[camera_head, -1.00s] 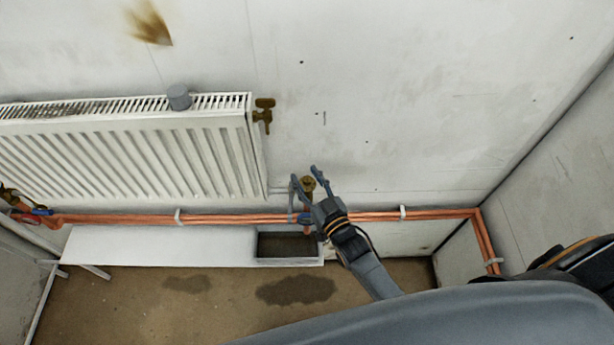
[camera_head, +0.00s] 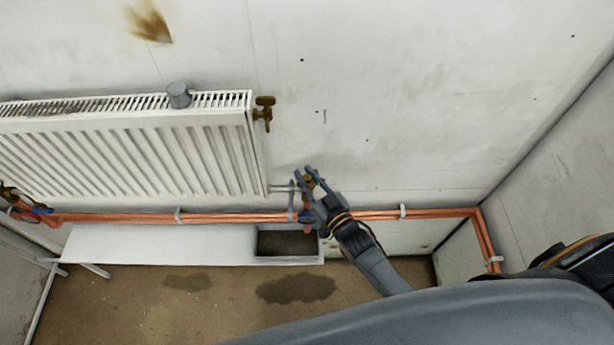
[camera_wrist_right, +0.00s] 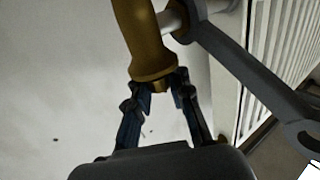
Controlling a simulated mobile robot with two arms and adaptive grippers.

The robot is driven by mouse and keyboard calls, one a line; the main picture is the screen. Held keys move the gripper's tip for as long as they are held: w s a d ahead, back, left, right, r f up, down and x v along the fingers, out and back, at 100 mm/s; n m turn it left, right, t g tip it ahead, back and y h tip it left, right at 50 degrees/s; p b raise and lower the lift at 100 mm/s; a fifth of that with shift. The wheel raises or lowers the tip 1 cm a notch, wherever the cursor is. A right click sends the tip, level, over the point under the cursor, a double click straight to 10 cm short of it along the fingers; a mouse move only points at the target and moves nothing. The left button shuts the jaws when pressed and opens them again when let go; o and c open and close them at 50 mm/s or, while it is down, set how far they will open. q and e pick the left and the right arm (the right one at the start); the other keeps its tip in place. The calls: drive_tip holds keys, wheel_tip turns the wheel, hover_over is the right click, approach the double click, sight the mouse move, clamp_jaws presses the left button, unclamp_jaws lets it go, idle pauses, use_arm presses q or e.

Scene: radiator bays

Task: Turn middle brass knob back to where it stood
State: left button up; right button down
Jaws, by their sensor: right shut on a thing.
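The middle brass knob (camera_head: 309,181) sits at the lower right of the radiator, above the copper pipes. My right gripper (camera_head: 306,175) reaches it from below right and is shut on it, covering much of it in the head view. In the right wrist view, the two fingertips of my right gripper (camera_wrist_right: 161,88) close on the narrow end of the brass knob (camera_wrist_right: 147,40). A grey spanner-like tool (camera_wrist_right: 258,80) lies beside the brass part there. My left gripper is not in view.
The white radiator (camera_head: 130,150) stands left, with another brass valve (camera_head: 263,112) at its upper right and a grey cylinder (camera_head: 179,95) on top. Copper pipes (camera_head: 440,213) run along the wall. A white bench (camera_head: 160,245) with an open recess stands below. The wall at right is bare.

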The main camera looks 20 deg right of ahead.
drive_tip(key=n+g+y+b, duration=0.1)
drive_tip(key=n+y, duration=0.1)
drive_tip(key=y, duration=0.1)
drive_tip(key=shift+d+f, duration=0.1)
drive_tip(key=shift+f, duration=0.05)
drive_tip(key=shift+f+n+g+y+b, duration=0.1)
drive_tip(key=shift+n+g+y+b, duration=0.7)
drive_tip(key=shift+y, duration=0.4)
drive_tip(key=n+g+y+b, duration=0.3)
drive_tip(key=y, duration=0.1)
drive_tip(key=n+g+y+b, duration=0.2)
drive_tip(key=n+g+b, duration=0.1)
drive_tip(key=g+b, duration=0.1)
drive_tip(key=shift+n+y, duration=0.3)
drive_tip(key=shift+n+g+b, duration=0.3)
drive_tip(key=shift+g+b, duration=0.2)
drive_tip(key=shift+g, duration=0.2)
drive_tip(key=shift+r+n+g+y+b, duration=0.3)
drive_tip(key=shift+n+g+y+b, duration=0.2)
drive_tip(key=shift+g+b, duration=0.25)
drive_tip(key=c, duration=1.2)
unclamp_jaws()
